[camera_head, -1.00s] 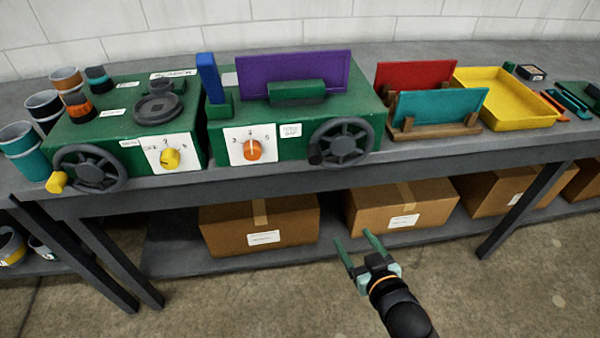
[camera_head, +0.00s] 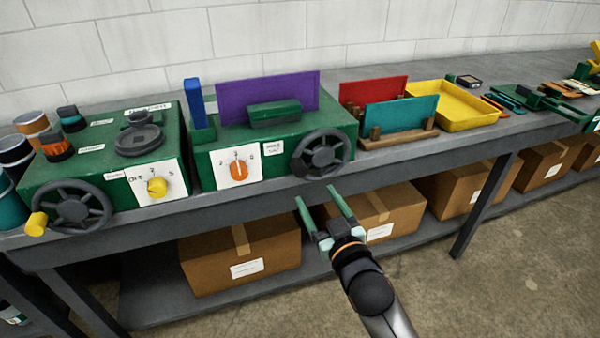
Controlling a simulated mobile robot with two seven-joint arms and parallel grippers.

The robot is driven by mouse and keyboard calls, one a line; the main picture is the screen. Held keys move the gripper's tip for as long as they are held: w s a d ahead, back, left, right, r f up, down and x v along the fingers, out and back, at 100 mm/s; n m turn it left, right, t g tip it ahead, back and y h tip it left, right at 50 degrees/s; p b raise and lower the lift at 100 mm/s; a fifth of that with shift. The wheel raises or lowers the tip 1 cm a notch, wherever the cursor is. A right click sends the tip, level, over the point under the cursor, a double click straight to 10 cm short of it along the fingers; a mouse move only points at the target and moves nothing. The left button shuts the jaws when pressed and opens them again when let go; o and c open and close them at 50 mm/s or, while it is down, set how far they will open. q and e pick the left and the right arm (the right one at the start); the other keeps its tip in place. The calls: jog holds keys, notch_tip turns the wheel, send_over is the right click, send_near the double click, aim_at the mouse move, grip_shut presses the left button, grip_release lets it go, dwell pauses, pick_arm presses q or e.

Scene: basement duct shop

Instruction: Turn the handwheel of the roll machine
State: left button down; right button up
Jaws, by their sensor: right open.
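Two green machines stand side by side on the grey bench, and their labels are too small to read. The left machine (camera_head: 105,155) has a dark spoked handwheel (camera_head: 83,207) with a yellow handle (camera_head: 36,224) and a yellow knob (camera_head: 157,187). The right machine (camera_head: 215,165) holds an upright purple sheet (camera_head: 240,96) and has a dark handwheel (camera_head: 322,153) and an orange knob (camera_head: 238,170). I cannot tell which is the roll machine. My right gripper (camera_head: 316,197) is open and empty, in front of the bench, below the right machine's handwheel and apart from it. My left gripper is out of view.
Red (camera_head: 370,93) and teal (camera_head: 400,113) sheets stand in a wooden rack right of the machines, beside a yellow tray (camera_head: 447,123). Cans (camera_head: 34,124) crowd the left end. Cardboard boxes (camera_head: 240,262) fill the lower shelf. The floor in front is clear.

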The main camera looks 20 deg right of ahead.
aim_at(302, 172)
jog(key=w, duration=1)
jog(key=shift+w+a, duration=0.15)
jog(key=shift+a, duration=0.05)
grip_shut()
dwell(1.1)
